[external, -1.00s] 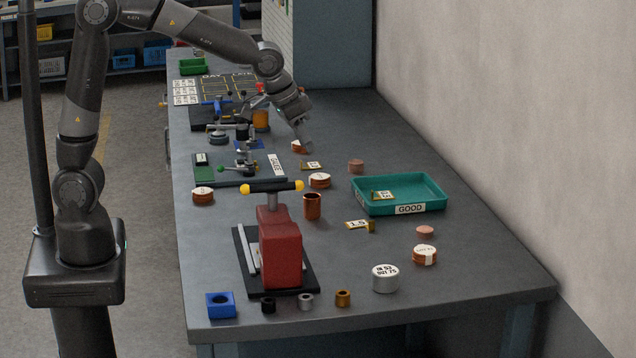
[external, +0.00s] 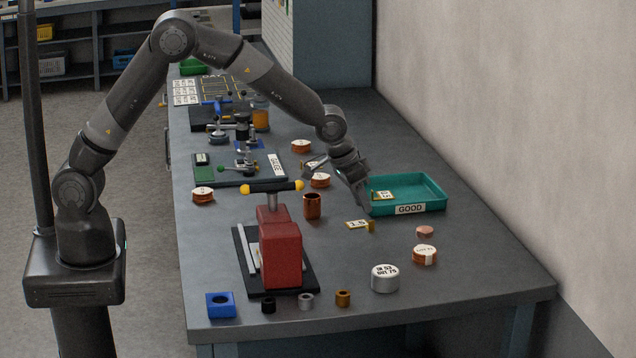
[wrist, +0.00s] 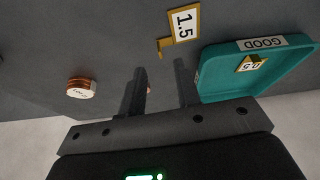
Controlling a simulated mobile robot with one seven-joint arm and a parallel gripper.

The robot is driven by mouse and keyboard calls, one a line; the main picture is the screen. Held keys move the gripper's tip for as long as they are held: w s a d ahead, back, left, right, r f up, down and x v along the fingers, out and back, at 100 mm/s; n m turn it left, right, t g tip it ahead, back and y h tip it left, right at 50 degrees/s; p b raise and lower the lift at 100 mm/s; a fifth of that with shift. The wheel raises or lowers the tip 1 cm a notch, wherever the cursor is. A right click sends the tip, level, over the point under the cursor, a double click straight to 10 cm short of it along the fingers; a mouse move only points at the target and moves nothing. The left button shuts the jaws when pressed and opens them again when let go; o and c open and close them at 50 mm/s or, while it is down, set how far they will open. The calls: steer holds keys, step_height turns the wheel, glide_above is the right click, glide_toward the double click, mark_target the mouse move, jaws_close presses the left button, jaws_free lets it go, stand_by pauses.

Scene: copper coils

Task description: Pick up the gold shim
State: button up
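A gold shim with a white 1.5 label (external: 357,225) lies flat on the table in front of the green tray; it also shows at the top of the wrist view (wrist: 183,24), with a small gold tab at one end. Another gold shim, labelled 0.5, lies in the tray (external: 383,195) and shows in the wrist view (wrist: 252,64). My gripper (external: 364,206) is above the table by the tray's left end, near the 1.5 shim. In the wrist view its fingers (wrist: 160,68) are apart with nothing between them.
The green GOOD tray (external: 440,207) has raised walls close to my gripper. A copper cup (external: 312,206) and a red press (external: 280,255) stand to the left. A pink disc (external: 425,232), labelled coil (external: 424,256) and silver cylinder (external: 385,279) stand to the right and front.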

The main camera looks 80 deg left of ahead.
mark_target(366, 231)
steer(key=shift+x, duration=2.65)
steer(key=shift+s+d+f, duration=0.1)
steer(key=shift+s, duration=0.1)
steer(key=shift+c, duration=0.5)
jaws_close()
